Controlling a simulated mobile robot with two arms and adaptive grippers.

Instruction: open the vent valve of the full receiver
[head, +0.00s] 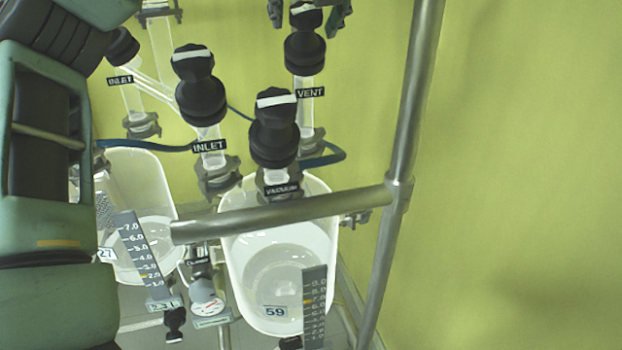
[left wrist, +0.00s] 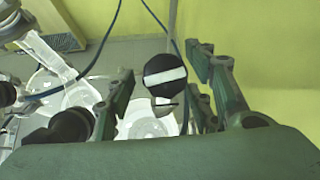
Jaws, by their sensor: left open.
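The vent valve has a black knob (head: 305,50) with a white bar on top, above a VENT label (head: 311,92), over the right-hand glass receiver (head: 328,245) marked 59. My left gripper (head: 307,14) is open at the top of the head view, its fingers on either side of this knob's top. In the left wrist view a black knob (left wrist: 158,88) with a white bar lies between the open fingers of the left gripper (left wrist: 162,72). Contact cannot be told. A second receiver (head: 155,190) stands to the left, partly hidden by my arm. My right gripper is not in view.
A VACUUM knob (head: 274,135) and an INLET knob (head: 200,95) stand close to the vent valve. Another INLET knob (head: 122,47) is farther left. A metal rail (head: 285,214) crosses in front of the right receiver and joins an upright post (head: 405,150).

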